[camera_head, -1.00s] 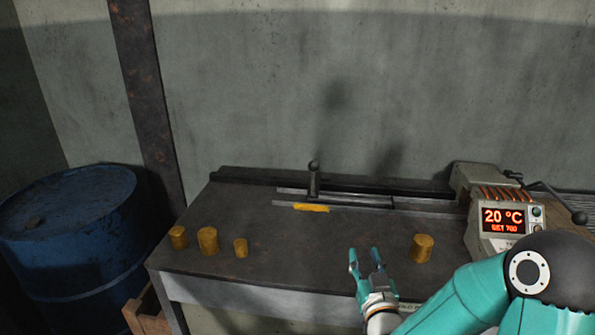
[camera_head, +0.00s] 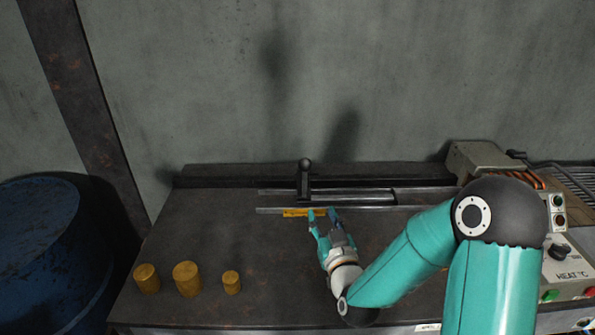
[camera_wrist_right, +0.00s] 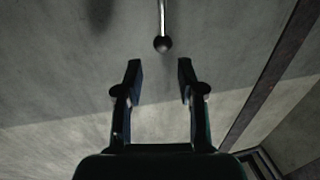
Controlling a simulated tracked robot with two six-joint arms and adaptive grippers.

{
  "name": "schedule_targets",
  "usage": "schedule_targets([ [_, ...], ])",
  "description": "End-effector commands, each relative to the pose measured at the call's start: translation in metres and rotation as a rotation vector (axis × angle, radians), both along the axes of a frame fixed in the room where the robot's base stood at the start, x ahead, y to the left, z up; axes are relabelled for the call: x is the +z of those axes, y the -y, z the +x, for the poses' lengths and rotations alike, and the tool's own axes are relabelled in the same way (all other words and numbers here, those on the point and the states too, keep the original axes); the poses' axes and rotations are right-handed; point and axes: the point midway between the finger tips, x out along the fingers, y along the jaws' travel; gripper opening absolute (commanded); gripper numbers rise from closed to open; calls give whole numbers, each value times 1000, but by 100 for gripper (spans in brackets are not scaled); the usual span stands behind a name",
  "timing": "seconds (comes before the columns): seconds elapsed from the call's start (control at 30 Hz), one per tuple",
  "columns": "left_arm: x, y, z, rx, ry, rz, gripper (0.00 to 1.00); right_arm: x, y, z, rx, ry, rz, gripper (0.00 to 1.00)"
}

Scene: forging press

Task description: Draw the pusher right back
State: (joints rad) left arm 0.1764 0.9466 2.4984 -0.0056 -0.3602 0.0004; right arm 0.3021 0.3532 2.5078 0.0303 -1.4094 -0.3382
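The pusher shows as an upright dark post with a round black knob (camera_head: 305,163), standing on the rail track (camera_head: 350,196) at the back of the bench. My left gripper is out of view.
Several brass-coloured billets (camera_head: 187,279) stand at the bench's front left. A heater unit with red coil and knobs (camera_head: 565,255) stands at the right, partly behind my right arm. A blue drum (camera_head: 45,250) is at the left. The middle of the bench is clear.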

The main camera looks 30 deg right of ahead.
Motion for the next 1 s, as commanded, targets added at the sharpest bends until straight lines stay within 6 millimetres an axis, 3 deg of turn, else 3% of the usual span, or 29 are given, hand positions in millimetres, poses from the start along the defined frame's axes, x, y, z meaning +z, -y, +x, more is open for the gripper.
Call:
schedule_targets([
  [0.27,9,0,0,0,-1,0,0,2,4,21,4,0,0,39],
  [0.8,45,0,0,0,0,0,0,2,44,120,-1,-1,0,39],
  [1.0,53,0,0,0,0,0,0,0,54,145,-1,-1,0,39],
])
